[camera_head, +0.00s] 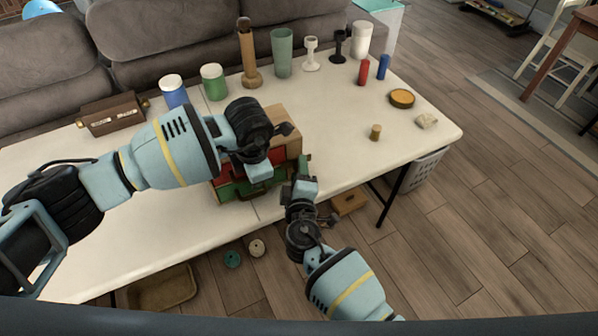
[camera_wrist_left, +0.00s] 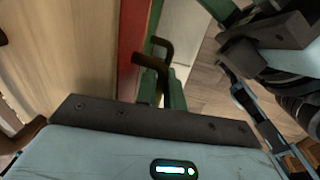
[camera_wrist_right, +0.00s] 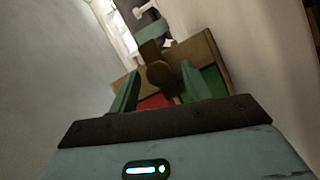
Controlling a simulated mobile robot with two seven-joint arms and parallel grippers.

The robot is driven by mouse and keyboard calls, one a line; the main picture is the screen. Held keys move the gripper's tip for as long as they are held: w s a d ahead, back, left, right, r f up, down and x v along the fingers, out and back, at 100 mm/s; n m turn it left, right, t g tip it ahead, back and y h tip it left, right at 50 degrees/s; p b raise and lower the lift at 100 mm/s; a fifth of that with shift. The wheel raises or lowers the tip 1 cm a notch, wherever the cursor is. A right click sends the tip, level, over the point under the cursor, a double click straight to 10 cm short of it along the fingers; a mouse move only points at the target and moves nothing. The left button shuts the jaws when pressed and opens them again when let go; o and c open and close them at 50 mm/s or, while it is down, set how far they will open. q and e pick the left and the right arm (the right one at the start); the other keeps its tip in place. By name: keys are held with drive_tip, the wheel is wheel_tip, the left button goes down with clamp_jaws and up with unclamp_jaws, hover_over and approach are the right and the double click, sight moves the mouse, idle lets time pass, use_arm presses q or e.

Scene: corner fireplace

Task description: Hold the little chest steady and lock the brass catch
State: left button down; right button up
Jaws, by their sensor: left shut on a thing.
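The little chest (camera_head: 284,122), with a tan wooden top and red and green faces, stands at the front edge of the white table (camera_head: 340,150). My left gripper (camera_head: 262,172) is shut on part of it; its fingertips are hard to make out. The left wrist view shows the chest's wooden face (camera_wrist_left: 70,50) and dark bent bars (camera_wrist_left: 155,62). My right gripper (camera_head: 300,182) is at the chest's right front end. In the right wrist view its green fingers (camera_wrist_right: 160,90) are apart, with a brownish piece, perhaps the brass catch (camera_wrist_right: 160,74), between them. Contact is unclear.
A brown box (camera_head: 112,113) and blue and green jars stand at the left. A vase (camera_head: 283,52), candlesticks and cylinders line the back. A small brass cylinder (camera_head: 375,132), a round tin (camera_head: 401,98) and a stone lie right, with free table around them.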

drive_tip(key=s, duration=0.7)
drive_tip(key=shift+s+d+r, duration=0.2)
drive_tip(key=shift+d+r, duration=0.05)
drive_tip(key=shift+r, duration=0.2)
use_arm(q)
drive_tip(key=c, duration=1.4)
unclamp_jaws()
drive_tip(key=shift+c, duration=0.2)
drive_tip(key=o, duration=0.6)
